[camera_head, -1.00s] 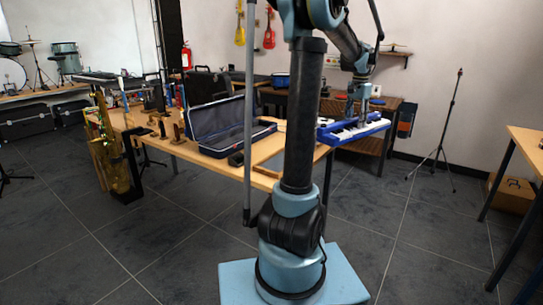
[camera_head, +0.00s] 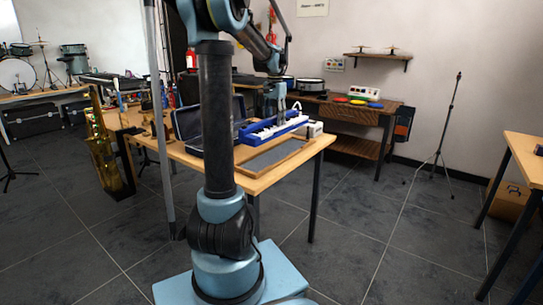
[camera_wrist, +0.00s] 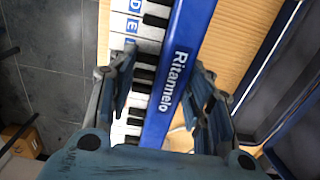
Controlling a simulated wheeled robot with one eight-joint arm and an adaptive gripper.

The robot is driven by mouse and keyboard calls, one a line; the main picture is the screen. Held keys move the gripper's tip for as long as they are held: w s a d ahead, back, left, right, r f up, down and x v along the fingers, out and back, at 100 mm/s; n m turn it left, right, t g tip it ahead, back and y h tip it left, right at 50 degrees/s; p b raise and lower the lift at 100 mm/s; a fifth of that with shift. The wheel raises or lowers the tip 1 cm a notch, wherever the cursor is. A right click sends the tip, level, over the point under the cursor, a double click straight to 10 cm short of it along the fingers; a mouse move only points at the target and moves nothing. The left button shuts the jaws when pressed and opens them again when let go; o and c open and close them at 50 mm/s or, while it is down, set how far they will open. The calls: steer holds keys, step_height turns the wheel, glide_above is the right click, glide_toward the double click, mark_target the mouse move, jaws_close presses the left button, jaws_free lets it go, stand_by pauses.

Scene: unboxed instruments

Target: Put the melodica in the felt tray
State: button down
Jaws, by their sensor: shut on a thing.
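The melodica (camera_head: 270,129) is blue with white and black keys. My gripper (camera_head: 276,112) is shut on it from above. The felt tray (camera_head: 272,157), grey with a wooden rim, lies on the near right part of the table. In the head view the melodica appears just behind the tray; its height above the table is hard to tell.
An open dark case with blue edges (camera_head: 187,122) stands on the table (camera_head: 318,143), left of the tray and partly behind my arm. A small white box (camera_head: 314,129) is right of the melodica. A saxophone (camera_head: 104,150) stands at the table's left end.

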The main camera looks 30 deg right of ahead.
steer(key=shift+a, duration=0.1)
stand_by(0.3)
glide_above(274, 153)
steer(key=shift+w+f, duration=0.15)
steer(key=shift+f, duration=2.35)
steer(key=shift+w+f, duration=0.1)
steer(key=shift+f, duration=2.4)
steer(key=c, duration=0.8)
jaws_free()
steer(key=shift+f, duration=0.1)
